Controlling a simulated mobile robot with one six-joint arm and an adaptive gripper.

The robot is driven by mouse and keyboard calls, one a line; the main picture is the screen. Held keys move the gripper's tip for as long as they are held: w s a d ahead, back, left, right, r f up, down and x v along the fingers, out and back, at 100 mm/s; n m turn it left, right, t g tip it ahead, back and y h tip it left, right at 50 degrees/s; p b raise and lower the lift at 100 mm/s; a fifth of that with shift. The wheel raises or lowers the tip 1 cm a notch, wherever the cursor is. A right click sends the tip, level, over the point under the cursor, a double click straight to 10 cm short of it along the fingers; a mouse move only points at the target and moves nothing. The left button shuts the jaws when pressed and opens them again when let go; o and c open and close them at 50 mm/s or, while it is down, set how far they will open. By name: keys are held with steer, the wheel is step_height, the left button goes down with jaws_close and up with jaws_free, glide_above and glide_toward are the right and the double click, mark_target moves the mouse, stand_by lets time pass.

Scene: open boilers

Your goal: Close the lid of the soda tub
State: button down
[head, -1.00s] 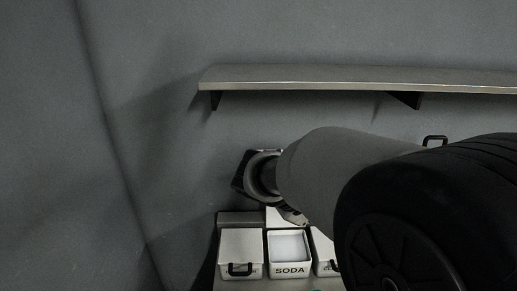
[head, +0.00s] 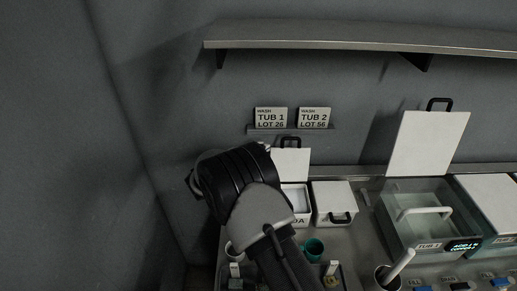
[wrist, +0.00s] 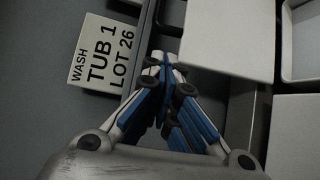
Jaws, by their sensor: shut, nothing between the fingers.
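The soda tub (head: 297,200) is a small white box at the middle of the head view, its lettering partly hidden by my arm. Its white lid (head: 291,162) stands upright at the back, with a black handle (head: 291,142) on top. In the wrist view, a white panel (wrist: 222,38) at the top seems to be this lid, above and right of my fingers. My gripper (wrist: 166,66) is shut and empty, its tips close to the panel's left edge; whether they touch I cannot tell. In the head view my own wrist hides the fingers.
A closed white tub (head: 334,201) stands right of the soda tub. Two wash cards (head: 271,118) sit on a wall ledge; one shows in the wrist view (wrist: 104,56). A larger glass tub (head: 415,222) has its lid up. A long shelf (head: 350,35) runs above. Cups stand in front.

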steer(key=x, duration=0.6)
steer(key=shift+w+d, duration=0.2)
steer(key=shift+f, duration=0.1)
